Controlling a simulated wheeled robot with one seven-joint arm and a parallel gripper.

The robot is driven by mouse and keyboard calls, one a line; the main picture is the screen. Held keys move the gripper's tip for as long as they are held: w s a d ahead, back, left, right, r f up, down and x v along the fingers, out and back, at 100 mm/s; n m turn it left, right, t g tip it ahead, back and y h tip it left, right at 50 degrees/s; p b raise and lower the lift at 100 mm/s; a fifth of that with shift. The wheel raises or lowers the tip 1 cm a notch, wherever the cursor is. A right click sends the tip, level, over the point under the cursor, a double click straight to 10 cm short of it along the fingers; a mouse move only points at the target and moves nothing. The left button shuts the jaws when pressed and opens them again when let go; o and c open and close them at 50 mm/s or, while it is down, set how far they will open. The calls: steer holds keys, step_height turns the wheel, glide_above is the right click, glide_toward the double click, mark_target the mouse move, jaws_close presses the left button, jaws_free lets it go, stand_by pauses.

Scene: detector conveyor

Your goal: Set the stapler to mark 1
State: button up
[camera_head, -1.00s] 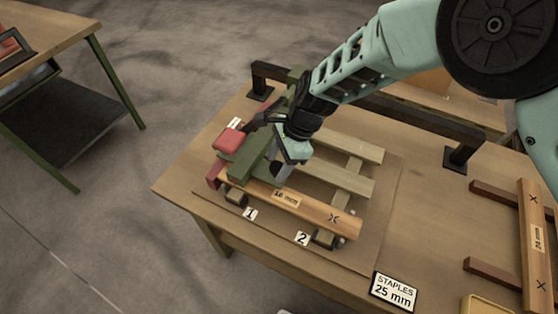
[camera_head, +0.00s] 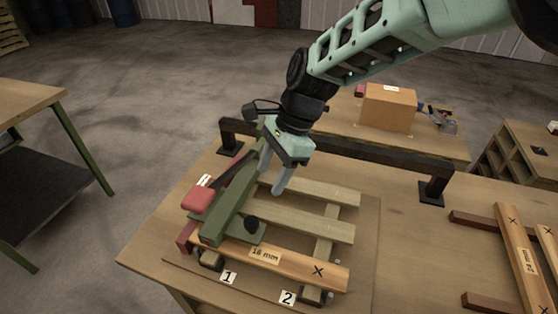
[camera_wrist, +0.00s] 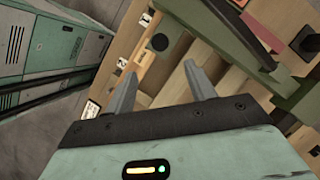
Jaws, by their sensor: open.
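The stapler (camera_head: 229,207) is a long green bar with a red block (camera_head: 197,199) at its left and a black knob (camera_head: 251,224) on its base plate. It lies across the left part of the slatted wooden frame, its near end by the mark 1 label (camera_head: 229,277). The mark 2 label (camera_head: 288,298) is further right. My gripper (camera_head: 272,176) is open and empty, above the slats just right of the stapler's far part. In the wrist view its fingers (camera_wrist: 160,84) are apart, with the green bar (camera_wrist: 228,38) beyond them at upper right.
The front slat (camera_head: 300,263) carries a "18 mm" tag and a cross. A dark rail (camera_head: 340,156) on posts runs along the table's back. More marked boards (camera_head: 520,250) lie at right. A cardboard box (camera_head: 388,107) stands on a table behind.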

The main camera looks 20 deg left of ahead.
steer(key=shift+v, duration=2.1)
